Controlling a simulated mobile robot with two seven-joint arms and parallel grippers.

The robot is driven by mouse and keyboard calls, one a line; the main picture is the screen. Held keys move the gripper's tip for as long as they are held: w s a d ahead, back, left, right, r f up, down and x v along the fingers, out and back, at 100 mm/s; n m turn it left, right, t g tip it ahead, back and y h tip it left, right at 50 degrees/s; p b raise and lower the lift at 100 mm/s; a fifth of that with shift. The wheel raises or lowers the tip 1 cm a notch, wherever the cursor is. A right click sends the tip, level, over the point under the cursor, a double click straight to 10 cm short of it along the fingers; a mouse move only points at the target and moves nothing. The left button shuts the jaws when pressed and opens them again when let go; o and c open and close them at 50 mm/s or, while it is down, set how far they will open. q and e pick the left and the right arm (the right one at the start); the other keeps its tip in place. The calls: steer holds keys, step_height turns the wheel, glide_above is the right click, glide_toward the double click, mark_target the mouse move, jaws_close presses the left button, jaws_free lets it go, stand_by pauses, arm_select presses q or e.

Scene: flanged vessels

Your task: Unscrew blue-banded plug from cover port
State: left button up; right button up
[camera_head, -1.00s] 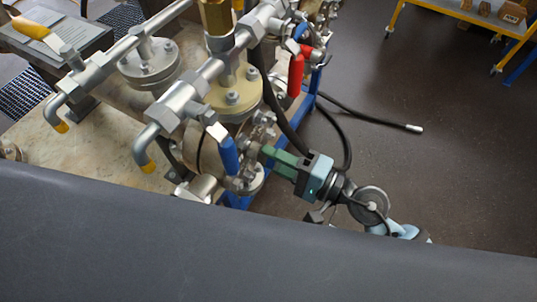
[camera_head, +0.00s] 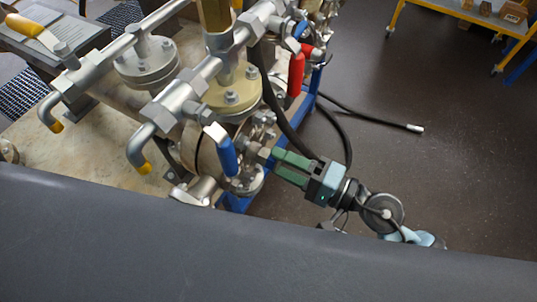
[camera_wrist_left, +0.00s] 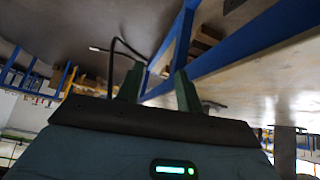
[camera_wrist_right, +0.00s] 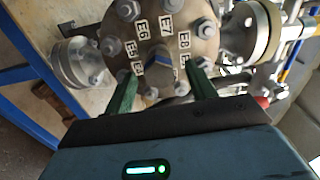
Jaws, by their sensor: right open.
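The round cover (camera_wrist_right: 160,40) fills the top middle of the right wrist view, with bolts around its rim and labels such as E6, E7 and E8. A grey plug with a thin blue band (camera_wrist_right: 183,62) appears on its face between my right fingers. A grey hex end (camera_head: 263,155) shows at the fingertips in the head view. My right gripper (camera_head: 274,162) is open, its green fingers pointing at the cover; it also shows in the right wrist view (camera_wrist_right: 163,88). Contact with the plug cannot be told. My left gripper (camera_wrist_left: 158,85) is open and empty, away from the vessel.
A blue-handled valve (camera_head: 228,157) stands just left of my right fingertips, with a red handle (camera_head: 296,75) above them. A black hose (camera_head: 365,115) hangs out over the floor. A yellow cart (camera_head: 460,18) stands at the back right. The floor between is clear.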

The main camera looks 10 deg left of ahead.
mark_target(279, 165)
steer(key=v, duration=0.1)
steer(key=b+v, duration=0.1)
steer(key=v, duration=0.2)
steer(key=shift+s+d+f, duration=0.1)
steer(key=shift+d+f, duration=0.05)
steer(key=shift+f, duration=0.15)
arm_select(q)
steer(key=shift+s+d+f+b, duration=0.1)
steer(key=shift+s+f+b, duration=0.1)
steer(key=shift+f, duration=0.35)
steer(key=shift+s+f+b, duration=0.1)
steer(key=shift+f+b, duration=0.05)
steer(key=shift+f, duration=0.4)
arm_select(e)
steer(key=shift+s+d+r, duration=0.2)
steer(key=shift+d+r, duration=0.05)
steer(key=shift+d, duration=0.4)
